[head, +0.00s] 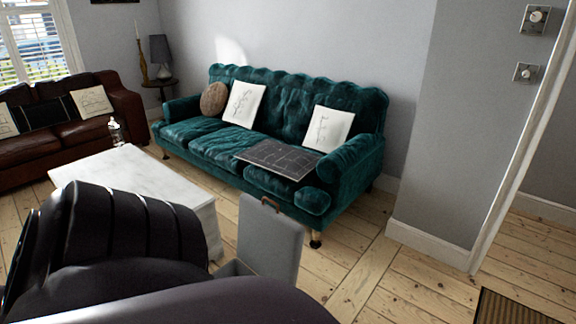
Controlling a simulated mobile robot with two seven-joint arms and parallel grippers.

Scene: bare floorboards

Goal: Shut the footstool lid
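The footstool's grey lid (271,243) stands raised, close to upright, in the lower middle of the head view. A small brown tab (270,203) shows at its upper edge. A bit of the grey footstool body (234,268) shows at the lid's lower left. The rest of the body is hidden behind the large dark parts of my own arm in the foreground. Neither of my grippers can be made out in this view.
A white coffee table (135,172) stands just left of the footstool. A green sofa (220,140) is behind it, with a dark checked cloth (278,158) on its seat. Floorboards (400,275) to the right are clear up to a doormat (522,308).

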